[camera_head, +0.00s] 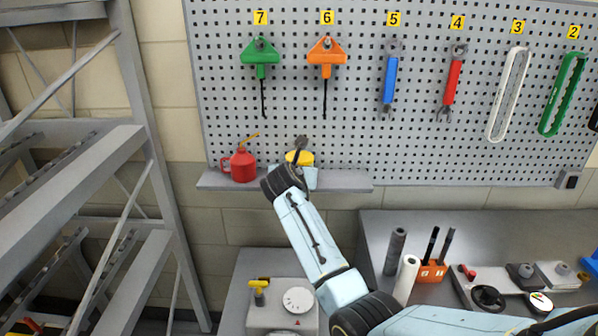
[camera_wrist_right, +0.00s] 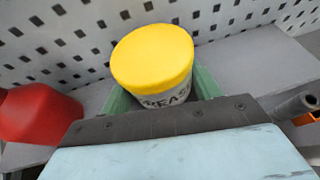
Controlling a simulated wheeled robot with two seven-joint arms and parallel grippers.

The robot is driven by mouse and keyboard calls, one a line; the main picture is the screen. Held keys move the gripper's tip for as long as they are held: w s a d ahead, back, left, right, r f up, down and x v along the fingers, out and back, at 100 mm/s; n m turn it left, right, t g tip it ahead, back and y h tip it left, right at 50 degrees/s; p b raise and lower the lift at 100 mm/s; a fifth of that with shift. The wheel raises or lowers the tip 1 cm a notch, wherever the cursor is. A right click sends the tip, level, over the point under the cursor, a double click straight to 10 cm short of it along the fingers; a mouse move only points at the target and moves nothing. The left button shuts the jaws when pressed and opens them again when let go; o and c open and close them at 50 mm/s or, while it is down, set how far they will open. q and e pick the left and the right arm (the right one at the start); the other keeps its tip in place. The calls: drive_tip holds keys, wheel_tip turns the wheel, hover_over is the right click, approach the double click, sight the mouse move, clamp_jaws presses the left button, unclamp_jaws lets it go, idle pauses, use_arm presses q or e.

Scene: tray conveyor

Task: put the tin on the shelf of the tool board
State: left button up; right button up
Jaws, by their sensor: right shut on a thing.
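The tin (camera_wrist_right: 152,60) has a yellow lid and a light body with dark lettering. In the head view its yellow lid (camera_head: 299,157) shows just above the shelf (camera_head: 345,181) of the tool board (camera_head: 225,95), partly hidden by my right arm. My right gripper (camera_wrist_right: 160,90) is shut on the tin, with a green finger on each side of it. In the wrist view the tin stands over or on the grey shelf (camera_wrist_right: 235,65); whether its base touches is hidden. My left gripper is not in view.
A red oil can (camera_head: 240,166) stands on the shelf left of the tin, also in the wrist view (camera_wrist_right: 38,112). The shelf right of the tin is clear. Tools hang above. A workbench (camera_head: 375,232) with rolls and an orange holder (camera_head: 432,270) is at the lower right.

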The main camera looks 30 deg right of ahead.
drive_tip(key=o, duration=1.2)
drive_tip(key=shift+f, duration=0.15)
drive_tip(key=shift+c, duration=0.2)
drive_tip(key=shift+r, duration=0.2)
drive_tip(key=v, duration=1.2)
drive_tip(key=shift+f, duration=0.1)
